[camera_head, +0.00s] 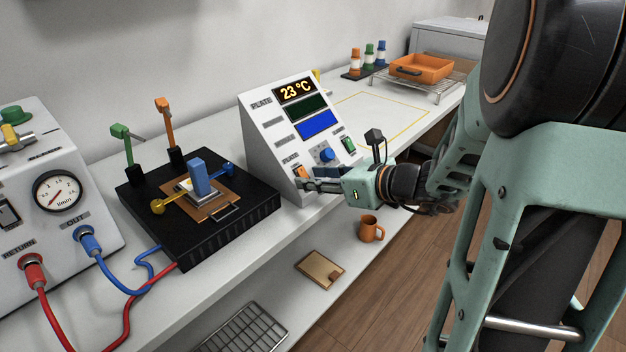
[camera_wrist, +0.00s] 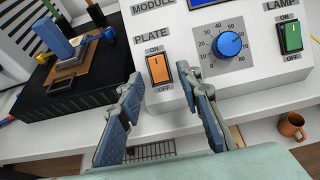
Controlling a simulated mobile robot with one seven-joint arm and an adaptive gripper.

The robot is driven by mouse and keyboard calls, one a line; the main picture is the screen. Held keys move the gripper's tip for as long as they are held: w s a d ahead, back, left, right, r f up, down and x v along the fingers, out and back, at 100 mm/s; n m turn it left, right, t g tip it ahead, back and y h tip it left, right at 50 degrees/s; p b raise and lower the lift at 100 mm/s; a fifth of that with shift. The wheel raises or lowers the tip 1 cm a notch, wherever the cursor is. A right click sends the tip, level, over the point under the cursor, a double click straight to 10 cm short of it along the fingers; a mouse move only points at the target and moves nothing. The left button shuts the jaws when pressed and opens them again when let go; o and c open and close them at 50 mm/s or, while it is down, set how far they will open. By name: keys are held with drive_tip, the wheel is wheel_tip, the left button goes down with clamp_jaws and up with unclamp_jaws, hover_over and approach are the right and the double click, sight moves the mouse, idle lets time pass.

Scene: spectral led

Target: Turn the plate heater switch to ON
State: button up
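The plate heater switch (camera_wrist: 159,69) is an orange rocker under the label PLATE, with ON above it and OFF below it, on the white control box (camera_head: 258,135). In the head view the orange switch (camera_head: 299,172) shows just above my gripper. My gripper (camera_head: 312,180) is in front of the lower part of the box. In the wrist view its two fingers (camera_wrist: 166,92) are spread apart with nothing between them, and the orange switch shows beyond the gap. I cannot tell whether a fingertip touches the panel. The box's display (camera_head: 295,91) reads 23 °C.
A blue dial (camera_wrist: 229,44) and a green lamp switch (camera_wrist: 290,37) sit right of the orange switch. A black plate unit (camera_head: 230,226) with levers stands left of the box. An orange mug (camera_head: 371,229) is on the shelf below.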

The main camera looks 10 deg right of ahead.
drive_tip(key=shift+w+a, duration=0.15)
drive_tip(key=shift+w, duration=0.05)
clamp_jaws()
drive_tip(key=r+p, duration=0.1)
drive_tip(key=p, duration=0.2)
drive_tip(key=shift+g, duration=0.3)
drive_tip(key=g+h+p, duration=0.1)
drive_tip(key=p, duration=0.4)
drive_tip(key=shift+w+a+r+p, duration=0.1)
drive_tip(key=shift+a+r+p, duration=0.05)
drive_tip(key=shift+p, duration=0.15)
drive_tip(key=shift+g+h+p, duration=0.5)
drive_tip(key=shift+g+p, duration=0.1)
drive_tip(key=shift+p, duration=0.55)
drive_tip(key=shift+f, duration=0.2)
